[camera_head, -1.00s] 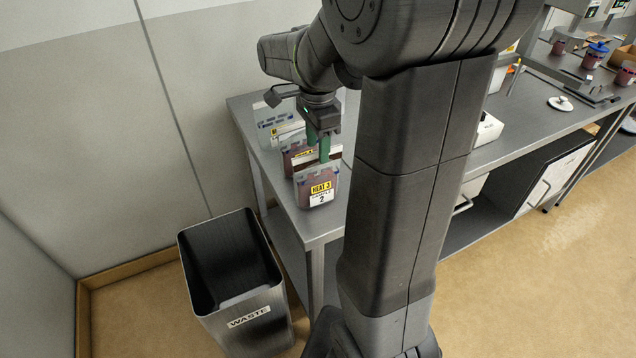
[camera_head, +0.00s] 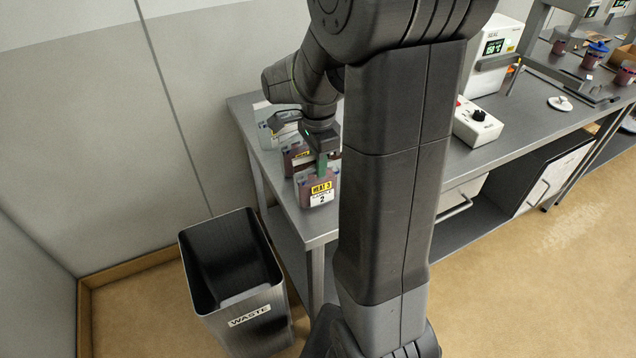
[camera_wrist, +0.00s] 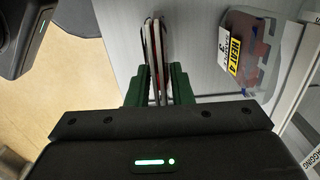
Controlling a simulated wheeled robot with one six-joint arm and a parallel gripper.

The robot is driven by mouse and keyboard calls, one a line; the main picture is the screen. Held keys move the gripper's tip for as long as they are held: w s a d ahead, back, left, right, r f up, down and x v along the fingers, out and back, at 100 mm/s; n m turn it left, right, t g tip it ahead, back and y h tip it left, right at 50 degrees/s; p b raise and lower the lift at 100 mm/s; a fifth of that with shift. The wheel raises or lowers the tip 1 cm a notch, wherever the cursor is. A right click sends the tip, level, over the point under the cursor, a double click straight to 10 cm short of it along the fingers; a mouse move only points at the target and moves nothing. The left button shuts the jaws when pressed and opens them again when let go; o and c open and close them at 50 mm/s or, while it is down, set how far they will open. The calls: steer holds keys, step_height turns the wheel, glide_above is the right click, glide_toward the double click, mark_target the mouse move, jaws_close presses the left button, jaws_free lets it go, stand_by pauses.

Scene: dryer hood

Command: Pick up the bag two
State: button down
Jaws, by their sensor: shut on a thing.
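Bag two (camera_head: 319,190) is a clear bag with dark red contents, a yellow HEAT 3 label and a white label with a 2. It stands upright near the front left corner of the grey bench (camera_head: 312,226). My gripper (camera_head: 322,168) is above it with its green fingers at the bag's top. In the wrist view, the green fingers (camera_wrist: 157,85) are shut on the thin upper part of bag two (camera_wrist: 155,45), seen edge-on. I cannot tell whether its base touches the bench.
Another red bag (camera_head: 296,158) stands just behind; its HEAT 4 label shows in the wrist view (camera_wrist: 245,50). A clear container (camera_head: 270,128) is farther back. A waste bin (camera_head: 232,275) stands left of the bench. A white control box (camera_head: 476,122) sits to the right.

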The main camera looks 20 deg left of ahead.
step_height(320, 180, up, 10)
steer(key=shift+r, duration=0.1)
stand_by(0.5)
stand_by(0.9)
